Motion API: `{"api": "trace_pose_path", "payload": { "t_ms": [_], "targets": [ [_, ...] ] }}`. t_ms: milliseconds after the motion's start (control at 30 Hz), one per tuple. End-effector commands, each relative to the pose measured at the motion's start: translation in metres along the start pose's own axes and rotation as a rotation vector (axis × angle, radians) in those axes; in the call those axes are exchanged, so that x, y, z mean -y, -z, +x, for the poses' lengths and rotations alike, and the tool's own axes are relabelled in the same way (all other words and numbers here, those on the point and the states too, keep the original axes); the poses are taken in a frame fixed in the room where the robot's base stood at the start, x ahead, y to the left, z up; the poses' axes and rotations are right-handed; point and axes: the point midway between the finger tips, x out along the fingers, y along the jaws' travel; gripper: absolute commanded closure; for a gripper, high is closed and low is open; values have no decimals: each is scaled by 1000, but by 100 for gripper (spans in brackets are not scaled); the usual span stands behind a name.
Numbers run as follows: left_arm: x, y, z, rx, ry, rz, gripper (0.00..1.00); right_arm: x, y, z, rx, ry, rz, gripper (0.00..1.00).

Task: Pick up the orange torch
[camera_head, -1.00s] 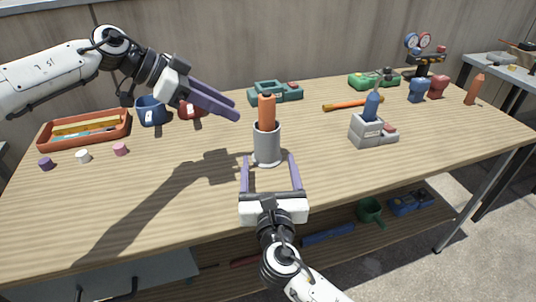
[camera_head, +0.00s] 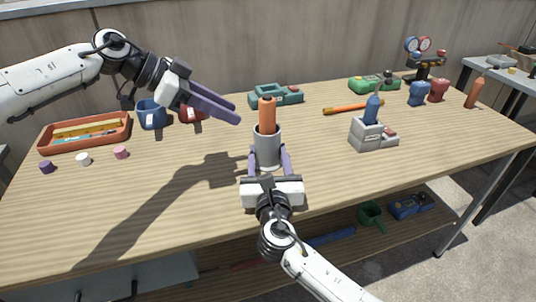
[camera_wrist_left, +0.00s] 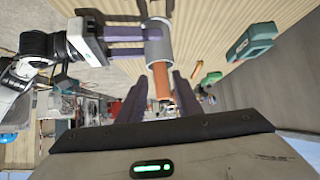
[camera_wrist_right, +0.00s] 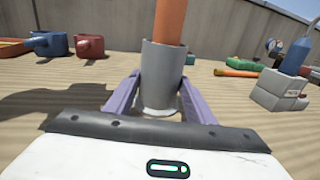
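The orange torch (camera_head: 267,114) stands upright in a grey cylindrical holder (camera_head: 267,148) near the middle of the table. Its lower part is hidden inside the holder. My right gripper (camera_head: 269,160) is low in front, its purple fingers against both sides of the holder, below the orange part. In the right wrist view the holder (camera_wrist_right: 160,75) sits between the fingers, with the orange torch (camera_wrist_right: 170,20) rising out of the frame. My left gripper (camera_head: 238,112) hangs above the table to the left of the torch, fingers apart and empty.
A grey block with a blue torch (camera_head: 372,108) stands to the right. Another orange item (camera_head: 474,93) is at the far right. A red tray (camera_head: 85,146), mugs (camera_head: 151,115) and small caps are at left. A teal tool (camera_head: 276,95) lies behind. The front left of the table is clear.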

Motion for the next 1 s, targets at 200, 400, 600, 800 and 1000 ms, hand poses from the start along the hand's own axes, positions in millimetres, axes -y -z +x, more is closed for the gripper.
{"api": "trace_pose_path", "payload": {
  "t_ms": [200, 400, 600, 800, 1000],
  "targets": [
    [0, 0, 0, 0, 0, 0, 69, 0, 0, 0, -1, 0, 0, 75],
    [-4, 20, 5, -68, 4, 24, 45, 0, 1, 0, -1, 0, 0, 75],
    [-41, 82, 51, -364, 20, 128, 45, 0, 1, 0, -1, 0, -1, 75],
    [-95, 127, 85, -674, 139, 164, 45, 0, 1, 0, -1, 0, -1, 75],
    [-112, 139, 74, -852, 382, 62, 45, 0, 1, 0, -1, 0, 0, 75]
  ]
}}
